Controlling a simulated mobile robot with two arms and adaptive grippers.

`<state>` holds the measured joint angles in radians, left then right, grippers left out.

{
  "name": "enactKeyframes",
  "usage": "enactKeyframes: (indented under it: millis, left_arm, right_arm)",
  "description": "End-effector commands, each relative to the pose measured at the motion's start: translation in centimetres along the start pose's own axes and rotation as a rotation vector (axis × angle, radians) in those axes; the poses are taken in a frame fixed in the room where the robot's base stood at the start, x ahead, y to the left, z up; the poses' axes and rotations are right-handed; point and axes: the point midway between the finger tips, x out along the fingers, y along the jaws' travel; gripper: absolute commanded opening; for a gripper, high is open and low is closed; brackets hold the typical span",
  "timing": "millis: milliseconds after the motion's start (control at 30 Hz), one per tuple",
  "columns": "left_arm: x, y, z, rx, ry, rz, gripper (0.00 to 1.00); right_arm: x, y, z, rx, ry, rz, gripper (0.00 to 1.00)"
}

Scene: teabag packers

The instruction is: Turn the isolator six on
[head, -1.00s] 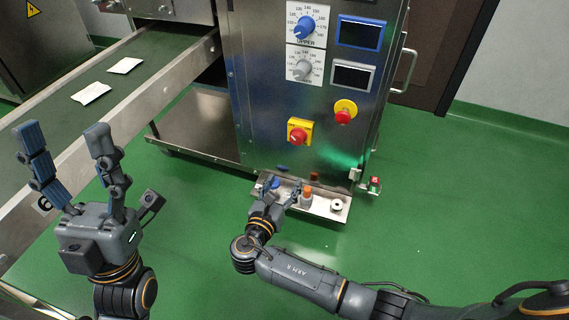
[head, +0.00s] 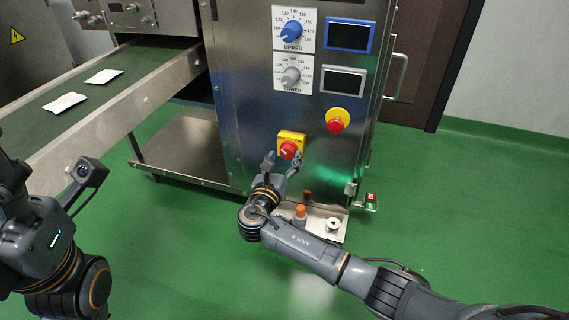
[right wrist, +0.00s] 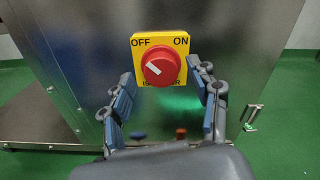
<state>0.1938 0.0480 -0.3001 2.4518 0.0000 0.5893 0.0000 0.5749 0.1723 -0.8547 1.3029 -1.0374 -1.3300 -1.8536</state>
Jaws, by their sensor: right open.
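The isolator is a round red knob (head: 288,150) on a yellow plate (head: 292,136) on the steel machine's front panel. In the right wrist view, the knob (right wrist: 160,68) has a white mark pointing up and left toward OFF; ON is at the plate's upper right. My right gripper (head: 282,166) is open and empty just in front of and below the knob.
Above are a blue UPPER dial (head: 292,30), a grey LOWER dial (head: 291,75) and two displays. A red emergency button on a yellow base (head: 337,121) sits to the right. A low tray (head: 325,232) holds small items. A conveyor (head: 110,100) runs at left.

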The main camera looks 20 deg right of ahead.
Motion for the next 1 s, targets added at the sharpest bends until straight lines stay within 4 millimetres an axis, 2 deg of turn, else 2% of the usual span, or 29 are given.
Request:
enactKeyframes:
  millis: [133, 367, 467, 633, 667, 1000]
  left_arm:
    - [0.16, 0.06, -0.18, 0.001, 0.012, 0.004, 0.61]
    - [0.26, 0.07, -0.16, 0.002, 0.012, 0.005, 0.61]
    - [0.26, 0.07, -0.16, 0.002, 0.012, 0.005, 0.61]
    - [0.25, 0.08, -0.16, 0.001, 0.012, 0.005, 0.61]
    - [0.25, 0.08, -0.16, 0.001, 0.012, 0.005, 0.61]
    - [0.53, 0.02, -0.19, 0.000, 0.013, 0.002, 0.61]
  right_arm:
    - [0.71, -0.02, -0.09, -0.001, 0.001, 0.000, 0.61]
    - [0.76, -0.03, -0.01, -0.001, 0.001, 0.000, 0.61]
    - [0.75, -0.03, -0.01, -0.001, 0.001, 0.000, 0.45]
    - [0.73, -0.03, -0.02, 0.000, 0.001, 0.000, 0.10]
    - [0.73, -0.02, -0.02, 0.000, 0.001, 0.000, 0.07]
    - [0.68, -0.03, 0.09, 0.049, 0.001, 0.001, 0.06]
